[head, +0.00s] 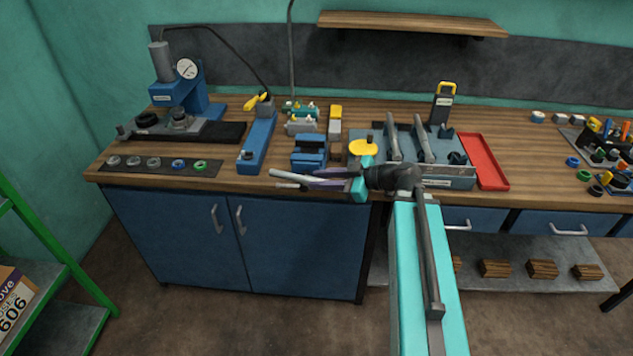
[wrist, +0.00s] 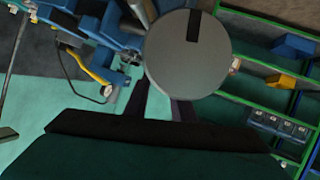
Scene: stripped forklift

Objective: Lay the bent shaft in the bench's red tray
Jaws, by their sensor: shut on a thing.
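The red tray (head: 504,184) lies on the right part of the bench top in the head view and looks empty. My gripper (head: 314,178) is over the bench's front edge, left of the tray, its fingers pointing left. It is shut on the bent shaft (head: 291,175), whose light grey length sticks out to the left past the fingers. The bend is hard to make out. In the wrist view, a grey round end of the shaft (wrist: 187,60) with a dark slot fills the space beyond my fingers (wrist: 163,106) and hides where they grip.
A blue vise (head: 309,152), a blue fixture (head: 258,145) and a press (head: 180,95) stand to the left. Small parts crowd the far right. A green shelf (head: 60,265) is at lower left.

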